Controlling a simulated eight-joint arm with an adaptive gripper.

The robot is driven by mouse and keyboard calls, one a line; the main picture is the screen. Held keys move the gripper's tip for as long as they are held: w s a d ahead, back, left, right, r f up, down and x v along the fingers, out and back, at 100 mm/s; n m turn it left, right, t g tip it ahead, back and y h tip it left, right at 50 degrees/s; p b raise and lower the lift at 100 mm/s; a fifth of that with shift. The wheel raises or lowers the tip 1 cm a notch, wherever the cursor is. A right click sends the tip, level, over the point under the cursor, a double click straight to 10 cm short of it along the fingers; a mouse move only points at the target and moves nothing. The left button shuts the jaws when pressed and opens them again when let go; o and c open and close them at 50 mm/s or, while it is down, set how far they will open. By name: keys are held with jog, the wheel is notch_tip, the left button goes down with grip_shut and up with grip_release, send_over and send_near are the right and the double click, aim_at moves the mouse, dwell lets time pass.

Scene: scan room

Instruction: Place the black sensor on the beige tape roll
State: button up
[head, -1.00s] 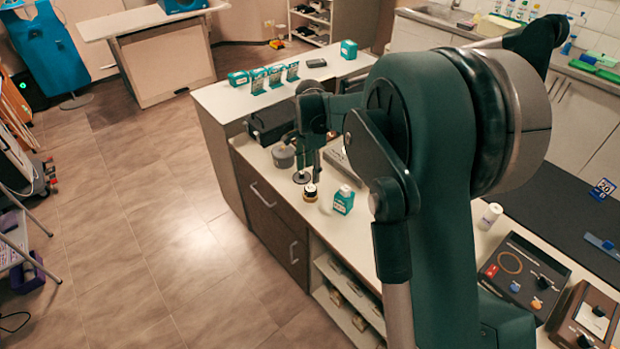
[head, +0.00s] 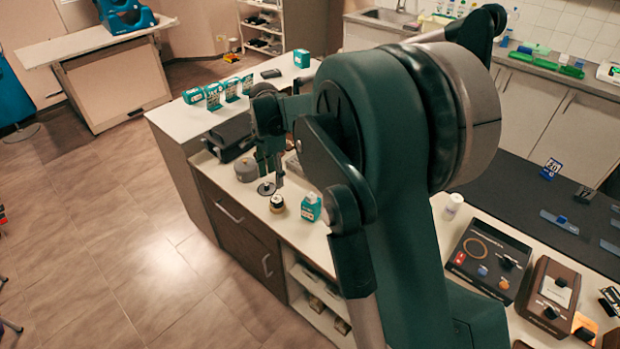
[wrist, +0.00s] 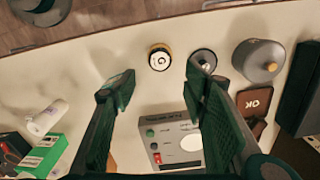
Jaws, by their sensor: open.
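A small round object with a black upper part and pale top face (wrist: 160,57) stands on the counter. My gripper (head: 268,178) is upright over the counter, beside and behind this stack in the head view. In the wrist view my gripper (wrist: 163,85) has its fingers wide apart, with nothing between them; the stack shows beyond the fingertips. My arm hides part of the counter in the head view.
A dark disc with a shiny post (wrist: 204,59) and a grey lidded pot (wrist: 258,60) stand close by on the right. A grey device (wrist: 175,143) lies below the gripper. A teal box (head: 311,207) and a white bottle (wrist: 46,118) are nearby.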

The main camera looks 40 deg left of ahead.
dwell(0.4)
jog(key=w+d+r+t+y, duration=0.1)
jog(key=w+d+r, duration=0.45)
jog(key=d, duration=0.55)
jog(key=w+d+r, duration=0.4)
jog(key=d+r, duration=0.3)
jog(key=d, duration=0.4)
jog(key=w+d+r+t+y, duration=0.1)
jog(key=w+d+r, duration=0.45)
jog(key=d, duration=0.55)
jog(key=d+r+n, duration=0.1)
jog(key=d+r, duration=0.3)
jog(key=d, duration=0.9)
jog(key=s+d+r+t, duration=0.15)
jog(key=s+d, duration=0.25)
jog(key=d, duration=0.8)
jog(key=s+d+r+t, duration=0.15)
jog(key=s+d, duration=0.25)
jog(key=d, duration=0.8)
jog(key=s+d+f+t+h, duration=0.1)
jog(key=s+d+f, duration=0.2)
jog(key=s+d, duration=0.3)
jog(key=s+d+f+n+t+h, duration=0.1)
jog(key=s+d+f, duration=0.2)
jog(key=s+d, duration=0.4)
jog(key=d, duration=0.3)
jog(key=shift+f, duration=0.2)
